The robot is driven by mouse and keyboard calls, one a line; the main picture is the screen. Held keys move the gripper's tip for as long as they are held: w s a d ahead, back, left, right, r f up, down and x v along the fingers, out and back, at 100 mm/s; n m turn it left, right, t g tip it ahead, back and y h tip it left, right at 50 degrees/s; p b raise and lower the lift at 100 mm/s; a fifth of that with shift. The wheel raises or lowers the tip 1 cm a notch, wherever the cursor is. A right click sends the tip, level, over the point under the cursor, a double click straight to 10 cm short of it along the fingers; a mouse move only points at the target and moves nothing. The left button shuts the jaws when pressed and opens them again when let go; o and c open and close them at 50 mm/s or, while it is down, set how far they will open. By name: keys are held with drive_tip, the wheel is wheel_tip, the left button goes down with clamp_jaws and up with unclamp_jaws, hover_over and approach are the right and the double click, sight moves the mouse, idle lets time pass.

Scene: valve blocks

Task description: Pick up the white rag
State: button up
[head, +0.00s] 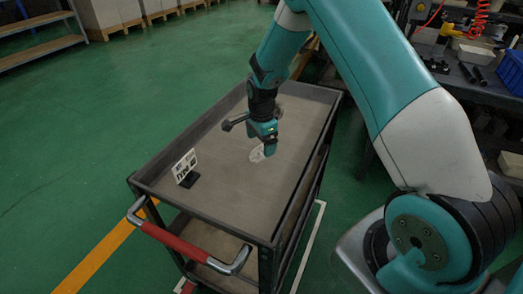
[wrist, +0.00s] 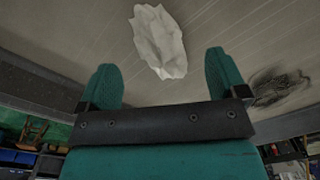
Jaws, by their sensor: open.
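The white rag (wrist: 158,41) lies crumpled on the cart's flat top, and in the wrist view it shows just beyond and between my two fingertips. In the head view the rag (head: 256,155) shows as a small pale patch beside the fingertips, partly hidden by my gripper. My gripper (head: 269,150) points down over the cart top. In the wrist view my gripper (wrist: 164,75) is open, with nothing between its teal fingers. I cannot tell how high the fingertips are above the surface.
The cart (head: 215,222) has a raised dark rim and a red handle (head: 185,248). A small sign (head: 185,167) on a black base stands on its left part. A dark scribbled patch or object (wrist: 280,88) lies right of the rag. A cluttered workbench (head: 465,70) stands at right.

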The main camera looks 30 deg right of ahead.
sight(261, 145)
wheel_tip(261, 145, down, 3)
drive_tip(key=shift+w+d+f, duration=0.1)
drive_tip(key=shift+f, duration=0.1)
drive_tip(key=shift+c, duration=0.5)
drive_tip(key=c, duration=0.9)
wheel_tip(261, 145, up, 20)
drive_tip(key=shift+r, duration=0.1)
drive_tip(key=shift+o, duration=0.3)
